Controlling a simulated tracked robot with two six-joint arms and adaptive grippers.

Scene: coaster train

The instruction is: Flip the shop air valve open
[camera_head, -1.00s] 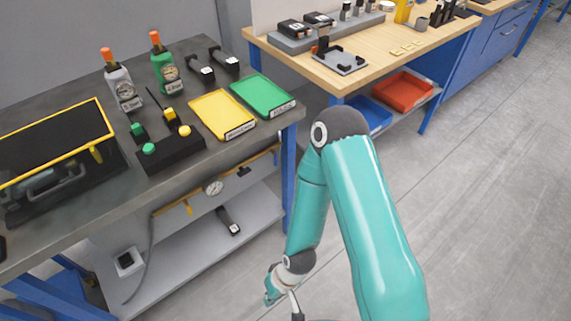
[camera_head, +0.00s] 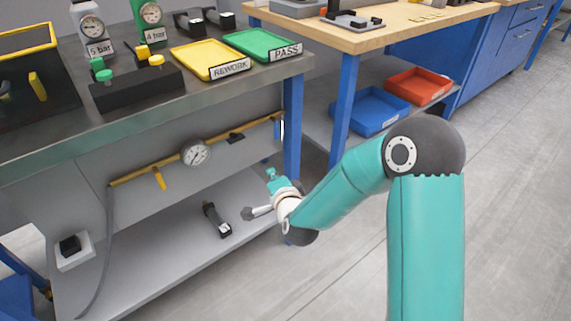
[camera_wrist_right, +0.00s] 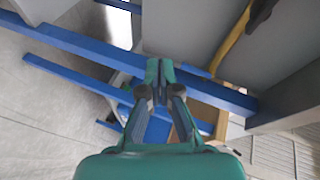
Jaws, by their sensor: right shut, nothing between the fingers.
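The shop air line is a yellow pipe (camera_head: 130,178) along the panel under the grey bench. A yellow valve lever (camera_head: 159,178) hangs down from it, left of a round white gauge (camera_head: 196,153). My left gripper is not in view.
The blue bench leg (camera_head: 291,125) stands close to my right gripper. A black tool (camera_head: 216,219) lies on the lower shelf (camera_head: 150,255). A grey hose (camera_head: 108,235) hangs at the left. Open floor lies to the right.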

